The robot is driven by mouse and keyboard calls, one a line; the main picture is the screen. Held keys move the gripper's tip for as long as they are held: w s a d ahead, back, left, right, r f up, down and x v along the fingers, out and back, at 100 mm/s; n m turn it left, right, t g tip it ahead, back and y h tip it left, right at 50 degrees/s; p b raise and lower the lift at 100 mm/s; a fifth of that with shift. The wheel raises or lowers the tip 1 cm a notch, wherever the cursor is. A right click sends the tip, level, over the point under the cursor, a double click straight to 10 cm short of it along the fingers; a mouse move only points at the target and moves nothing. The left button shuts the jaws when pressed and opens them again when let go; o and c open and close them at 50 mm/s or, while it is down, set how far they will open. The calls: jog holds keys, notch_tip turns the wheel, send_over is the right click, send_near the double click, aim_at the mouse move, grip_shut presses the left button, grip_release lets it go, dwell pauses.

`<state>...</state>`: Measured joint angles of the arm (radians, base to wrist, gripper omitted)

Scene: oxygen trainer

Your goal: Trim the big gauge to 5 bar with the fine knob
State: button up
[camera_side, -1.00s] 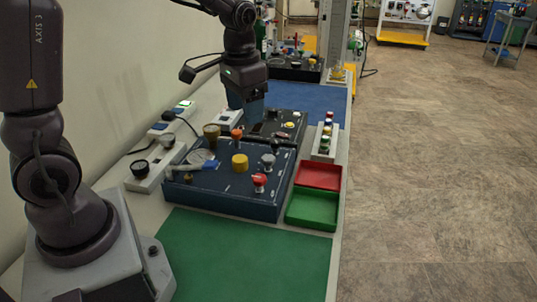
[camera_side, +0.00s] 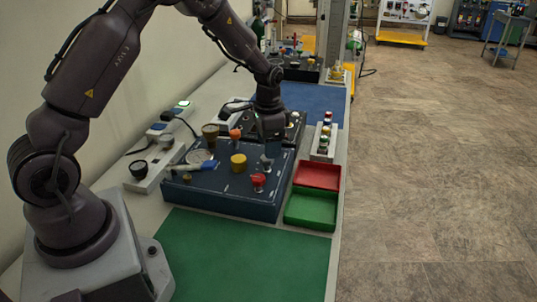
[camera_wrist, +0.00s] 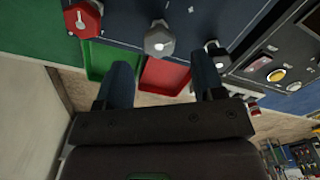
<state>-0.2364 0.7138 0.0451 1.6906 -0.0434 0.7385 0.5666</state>
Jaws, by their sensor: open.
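The dark blue panel (camera_side: 225,196) carries a pale round dial (camera_side: 200,157), likely the big gauge; its reading is too small to tell. I cannot tell which is the fine knob. My gripper (camera_side: 268,150) is low over the panel's right rear, near a grey knob (camera_side: 266,162). In the wrist view its two fingers (camera_wrist: 160,70) are apart and empty, with the grey knob (camera_wrist: 159,40) beyond them and the red knob (camera_wrist: 84,19) left.
A red tray (camera_side: 317,176) and a green tray (camera_side: 311,211) sit right of the panel. A grey box with a black knob (camera_side: 140,170) is at the left. The green mat (camera_side: 245,255) in front is clear.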

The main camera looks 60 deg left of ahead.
jog(key=shift+f, duration=1.85)
jog(key=c, duration=0.9)
jog(key=shift+c, duration=0.2)
jog(key=shift+a+n, duration=0.1)
jog(key=shift+n, duration=3.1)
jog(key=o, duration=0.9)
